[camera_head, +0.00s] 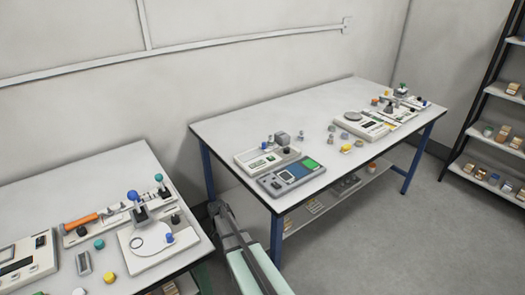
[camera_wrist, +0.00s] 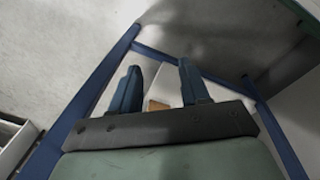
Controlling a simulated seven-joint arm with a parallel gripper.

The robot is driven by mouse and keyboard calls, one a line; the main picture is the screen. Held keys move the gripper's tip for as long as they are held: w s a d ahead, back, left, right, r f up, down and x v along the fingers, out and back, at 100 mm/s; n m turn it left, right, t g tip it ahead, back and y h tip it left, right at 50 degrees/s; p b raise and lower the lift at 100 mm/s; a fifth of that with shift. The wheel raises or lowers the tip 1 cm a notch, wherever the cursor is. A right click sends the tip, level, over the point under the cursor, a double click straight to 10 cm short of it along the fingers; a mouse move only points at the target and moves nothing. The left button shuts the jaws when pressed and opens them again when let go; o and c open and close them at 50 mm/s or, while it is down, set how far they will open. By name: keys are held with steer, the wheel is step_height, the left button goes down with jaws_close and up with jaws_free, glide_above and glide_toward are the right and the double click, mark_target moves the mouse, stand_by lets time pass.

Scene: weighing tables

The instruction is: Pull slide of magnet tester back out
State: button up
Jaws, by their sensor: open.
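I cannot tell for sure which device is the magnet tester, and no slide can be made out clearly. One candidate is the long pale device (camera_head: 110,222) with an orange bar on the left table. Another is the pale device group (camera_head: 405,100) at the far end of the right table. My gripper (camera_head: 218,210) is low in the gap between the two tables, apart from every device. In the wrist view my gripper (camera_wrist: 160,80) shows two separated blue-grey fingers, open with nothing between them. The wrist view shows table legs and an underside, no device.
The right table (camera_head: 225,125) carries a blue-grey console (camera_head: 290,177), a pale tray device (camera_head: 250,160) and a scale (camera_head: 352,117). The left table (camera_head: 60,185) holds a device with a white disc (camera_head: 152,240) and loose coloured knobs. Shelves (camera_head: 495,135) stand far right. Blue table legs are near my gripper.

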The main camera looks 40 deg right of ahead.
steer(key=w+d+r+m+t+h, duration=0.15)
steer(key=w+d+r, duration=0.35)
steer(key=w+r, duration=0.75)
steer(key=w+d+r+m+t, duration=0.1)
steer(key=w+d+r+m, duration=0.25)
steer(key=w+r, duration=0.9)
steer(key=shift+h, duration=0.35)
steer(key=s+d+r, duration=0.1)
steer(key=r, duration=0.2)
steer(key=s+d+r, duration=0.1)
steer(key=d+r, duration=0.1)
steer(key=s+d+r, duration=0.1)
steer(key=r, duration=0.2)
steer(key=shift+d+r, duration=0.3)
steer(key=shift+d, duration=0.1)
steer(key=m+g+h, duration=0.1)
steer(key=m+g, duration=0.1)
glide_toward(263, 143)
steer(key=x, duration=0.9)
steer(key=shift+c, duration=0.3)
jaws_close()
